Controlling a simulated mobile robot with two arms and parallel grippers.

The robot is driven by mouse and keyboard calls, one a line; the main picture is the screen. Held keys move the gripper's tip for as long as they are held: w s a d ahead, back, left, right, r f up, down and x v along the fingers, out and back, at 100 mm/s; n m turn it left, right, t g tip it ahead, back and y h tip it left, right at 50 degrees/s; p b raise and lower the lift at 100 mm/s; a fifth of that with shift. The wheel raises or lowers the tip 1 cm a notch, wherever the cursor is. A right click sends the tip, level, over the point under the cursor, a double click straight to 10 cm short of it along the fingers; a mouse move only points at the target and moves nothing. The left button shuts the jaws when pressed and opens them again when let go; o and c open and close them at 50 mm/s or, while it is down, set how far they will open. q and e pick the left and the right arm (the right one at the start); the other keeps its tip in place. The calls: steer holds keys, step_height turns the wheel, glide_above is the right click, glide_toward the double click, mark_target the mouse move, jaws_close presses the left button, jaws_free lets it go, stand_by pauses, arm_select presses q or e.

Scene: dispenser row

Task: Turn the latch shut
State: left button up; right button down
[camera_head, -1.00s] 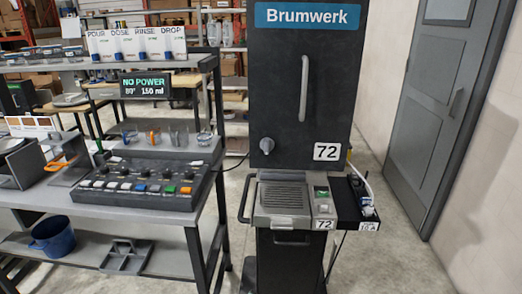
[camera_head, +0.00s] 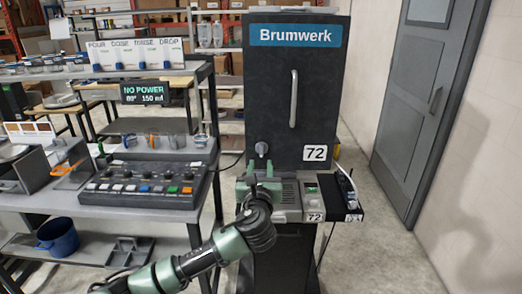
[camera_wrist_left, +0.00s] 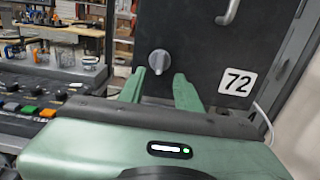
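The latch is a grey round knob with a raised grip (camera_head: 262,149), low on the left of the dark door of the Brumwerk cabinet (camera_head: 295,95). In the left wrist view the knob (camera_wrist_left: 159,61) shows just beyond and between my fingertips, with a small gap in view. My left gripper (camera_head: 260,168) is green, and its arm comes up from the bottom left to just below the knob. In the left wrist view its two fingers (camera_wrist_left: 158,80) are apart with nothing between them. My right gripper is not in view.
The cabinet door has a vertical handle (camera_head: 293,98) and a 72 label (camera_head: 315,153). Below it is a ledge with a drip grate and a side shelf (camera_head: 340,198). A bench with a button panel (camera_head: 145,188) stands left. A grey door (camera_head: 420,95) is at right.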

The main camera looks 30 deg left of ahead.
mark_target(261, 151)
arm_select(q)
steer(key=p+x, duration=0.1)
steer(key=x, duration=0.5)
steer(key=shift+w+a+r, duration=0.15)
steer(key=shift+w+a, duration=0.05)
steer(key=shift+w, duration=0.1)
steer(key=shift+w+a, duration=0.25)
steer(key=shift+w, duration=0.15)
jaws_close()
